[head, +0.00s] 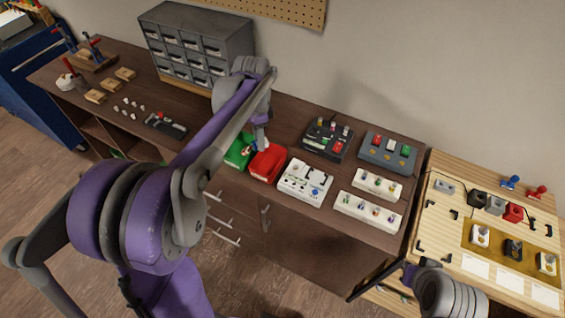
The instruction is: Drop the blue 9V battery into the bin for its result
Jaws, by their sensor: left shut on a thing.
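My left gripper (261,142) is shut just above the green bin (238,153) and the red bin (267,166), near where they meet. A small blue thing (254,147) shows at its fingertips, which looks like the blue 9V battery; the wrist and fingers hide most of it. The two bins stand side by side near the bench's front edge, and my left arm covers part of the green one. Part of my right arm shows at the bottom right, but its jaws cannot be made out.
A white tester (305,182) stands right of the red bin. Behind it are a dark tray (328,138) and a grey tray (387,151) with small boxes. White racks (368,211) stand further right. A grey drawer cabinet (196,45) stands at the back left.

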